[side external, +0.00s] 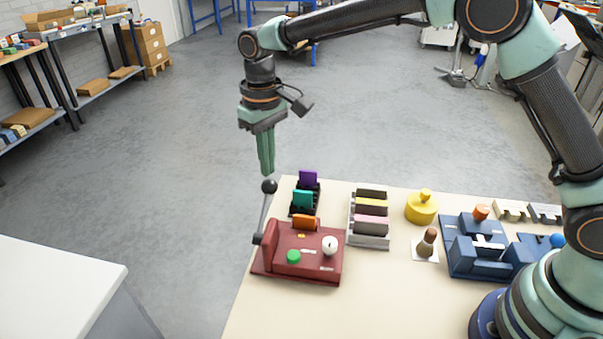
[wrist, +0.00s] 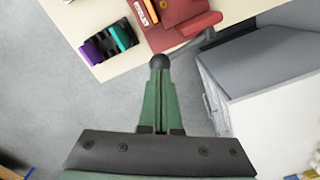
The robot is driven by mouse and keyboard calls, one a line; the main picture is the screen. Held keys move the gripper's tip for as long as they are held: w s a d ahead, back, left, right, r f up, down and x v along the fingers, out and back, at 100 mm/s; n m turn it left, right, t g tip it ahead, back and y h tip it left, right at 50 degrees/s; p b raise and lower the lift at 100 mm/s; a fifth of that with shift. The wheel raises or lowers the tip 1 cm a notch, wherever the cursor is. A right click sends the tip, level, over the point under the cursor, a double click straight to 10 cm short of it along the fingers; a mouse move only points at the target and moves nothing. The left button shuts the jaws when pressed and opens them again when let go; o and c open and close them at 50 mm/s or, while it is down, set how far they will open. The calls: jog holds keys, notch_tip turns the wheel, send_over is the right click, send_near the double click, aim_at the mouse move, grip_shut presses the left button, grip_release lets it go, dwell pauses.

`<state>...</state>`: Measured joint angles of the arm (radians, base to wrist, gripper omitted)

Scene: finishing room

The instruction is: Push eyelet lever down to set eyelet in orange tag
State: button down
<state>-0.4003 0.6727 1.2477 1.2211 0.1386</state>
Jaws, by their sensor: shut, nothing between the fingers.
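The dark red eyelet press (side external: 317,261) stands at the left end of the cream table. Its lever (side external: 263,215) is raised, nearly upright, with a black ball knob (side external: 269,186) on top. The orange tag (side external: 306,223) stands upright at the back of the press; its edge also shows in the wrist view (wrist: 175,12). My gripper (side external: 267,172) is shut and empty, pointing down just above the knob. In the wrist view the knob (wrist: 159,61) appears at the fingertips (wrist: 157,75); I cannot tell whether they touch. The fingers hide part of the lever there.
A black rack with a teal tag (side external: 302,199) and a purple tag (side external: 308,178) stands behind the press. A rack of pads (side external: 370,226), a yellow pot (side external: 421,207) and a blue fixture (side external: 480,250) stand to the right. A white cabinet (side external: 55,290) is at left.

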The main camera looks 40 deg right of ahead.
aim_at(271, 194)
jog(key=shift+f, duration=0.2)
jog(key=shift+f, duration=0.95)
jog(key=shift+w+d+f, duration=0.1)
jog(key=shift+f, duration=0.75)
jog(key=shift+w+d+f, duration=0.1)
jog(key=shift+f, duration=2.15)
